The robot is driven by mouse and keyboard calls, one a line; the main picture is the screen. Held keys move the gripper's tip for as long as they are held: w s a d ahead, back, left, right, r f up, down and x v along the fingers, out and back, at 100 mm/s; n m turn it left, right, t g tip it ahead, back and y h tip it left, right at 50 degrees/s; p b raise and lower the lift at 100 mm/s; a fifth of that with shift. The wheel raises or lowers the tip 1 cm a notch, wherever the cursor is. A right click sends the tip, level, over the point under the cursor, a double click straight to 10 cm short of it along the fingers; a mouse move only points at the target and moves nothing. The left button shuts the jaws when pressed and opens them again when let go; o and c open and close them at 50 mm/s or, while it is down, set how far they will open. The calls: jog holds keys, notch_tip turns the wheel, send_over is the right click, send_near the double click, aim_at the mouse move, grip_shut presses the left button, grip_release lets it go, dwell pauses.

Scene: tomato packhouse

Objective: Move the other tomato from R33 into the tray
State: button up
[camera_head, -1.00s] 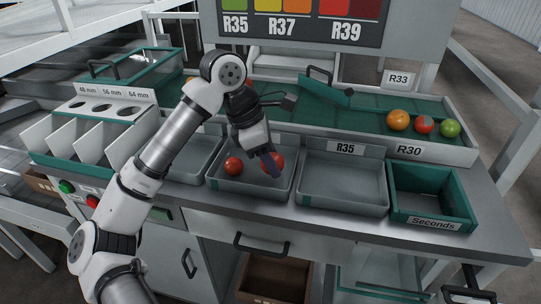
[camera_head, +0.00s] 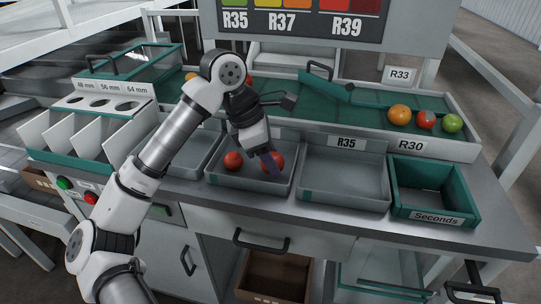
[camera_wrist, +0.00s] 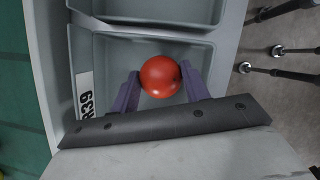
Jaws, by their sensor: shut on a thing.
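My gripper (camera_head: 268,160) is down in a grey tray (camera_head: 251,188) in the middle of the bench. It is shut on a red tomato (camera_head: 279,159), which also shows between the two purple fingers in the wrist view (camera_wrist: 160,77). A second red tomato (camera_head: 233,161) lies in the same tray, to the left of my gripper. I cannot tell whether the held tomato touches the tray floor. The R33 sign (camera_head: 400,75) stands at the back right, above the green belt.
An orange (camera_head: 400,114), a red marked (camera_head: 426,120) and a green tomato (camera_head: 452,123) sit at the belt's right end. The empty R35 tray (camera_head: 343,190) and green Seconds crate (camera_head: 435,215) stand to the right. An empty grey tray (camera_head: 190,154) is at left.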

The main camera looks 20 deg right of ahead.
jog(key=shift+f+b, duration=0.5)
jog(key=o, duration=0.8)
jog(key=c, duration=0.3)
jog(key=shift+r+p, duration=2)
jog(key=shift+r, duration=1.6)
